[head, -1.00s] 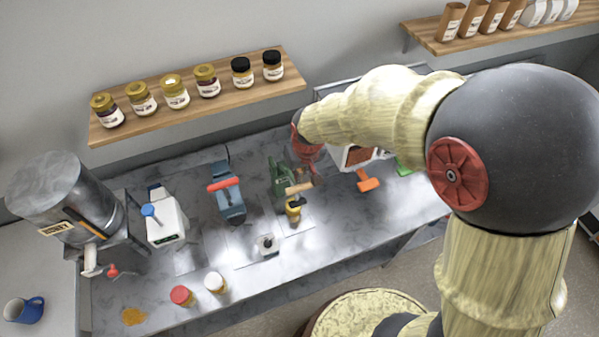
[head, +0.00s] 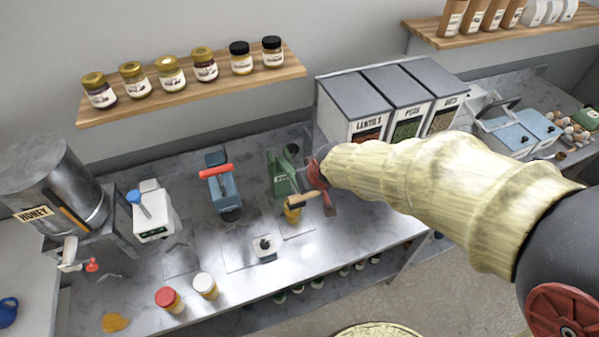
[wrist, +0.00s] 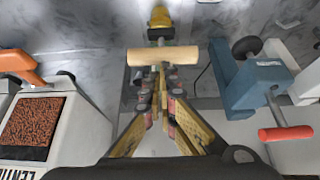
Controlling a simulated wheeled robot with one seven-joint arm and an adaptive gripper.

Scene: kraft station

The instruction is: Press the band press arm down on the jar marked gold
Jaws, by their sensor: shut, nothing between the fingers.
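A green press (head: 283,172) with a light wooden cross handle (head: 304,202) stands on the metal counter. The handle also shows in the wrist view (wrist: 180,56). A small jar with yellow contents (head: 292,216) stands below the handle's end; the wrist view shows its yellow part (wrist: 160,17) beyond the handle. No gold mark is readable on it. My gripper (wrist: 160,78) is shut and empty, its fingertips right at the handle; I cannot tell whether they touch it. In the head view my wrist hides most of the gripper.
A blue press with a red handle (head: 221,190) and a white device with a blue knob (head: 152,212) stand left of the green press. Lentil, pea and oat bins (head: 385,105) stand behind my arm. Red-lidded (head: 168,299) and white-lidded (head: 205,285) jars stand near the front edge.

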